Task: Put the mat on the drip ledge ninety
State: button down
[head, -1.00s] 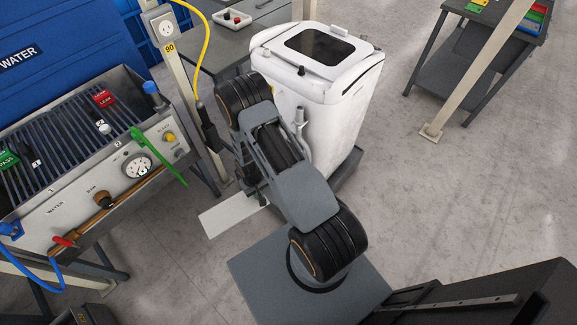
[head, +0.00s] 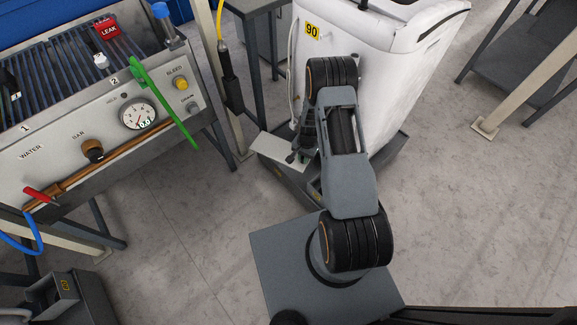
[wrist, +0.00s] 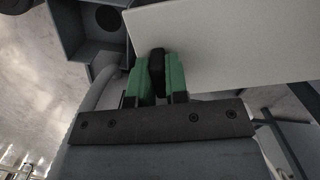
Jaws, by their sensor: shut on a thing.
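The mat (head: 274,150) is a flat, pale grey sheet. It also fills the upper right of the wrist view (wrist: 240,40). In the head view my gripper (head: 300,155) is small and partly hidden by my arm. The drip ledge (head: 280,185) is the dark grey tray at the foot of the white cabinet, which bears a yellow 90 tag (head: 312,31). The mat overlaps the ledge's left end in the picture; I cannot tell whether they touch. My arm hides the ledge's middle.
The white cabinet (head: 390,70) stands behind the ledge. A water test bench (head: 75,150) with a gauge, knobs and a green lever is at the left.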

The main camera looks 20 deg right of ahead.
aim_at(307, 176)
jog(key=shift+w+d+f+m+y+b, duration=0.1)
jog(key=shift+w+d+f+m+b, duration=0.45)
jog(key=shift+f+b, duration=2.05)
jog(key=shift+w+d+f+m+y+b, duration=0.15)
jog(key=shift+d+f+m+b, duration=0.95)
jog(key=shift+f, duration=2.7)
jog(key=shift+w+d+f+m+y+b, duration=0.1)
jog(key=shift+w+d+f+m+b, duration=0.3)
jog(key=shift+f+b, duration=2.35)
jog(key=shift+a+f+p, duration=0.1)
jog(key=shift+f+p, duration=0.35)
jog(key=shift+f, duration=0.05)
jog(key=shift+f, duration=0.15)
jog(key=c, duration=1.1)
grip_release()
jog(key=r+p, duration=0.1)
jog(key=r, duration=0.3)
jog(key=d+r+p, duration=0.1)
jog(key=r+p, duration=0.1)
jog(key=r, duration=0.2)
jog(key=r+p, duration=0.2)
jog(key=r, duration=0.2)
jog(key=shift+w+d+r, duration=0.15)
jog(key=shift+w, duration=0.1)
jog(key=shift+r, duration=0.1)
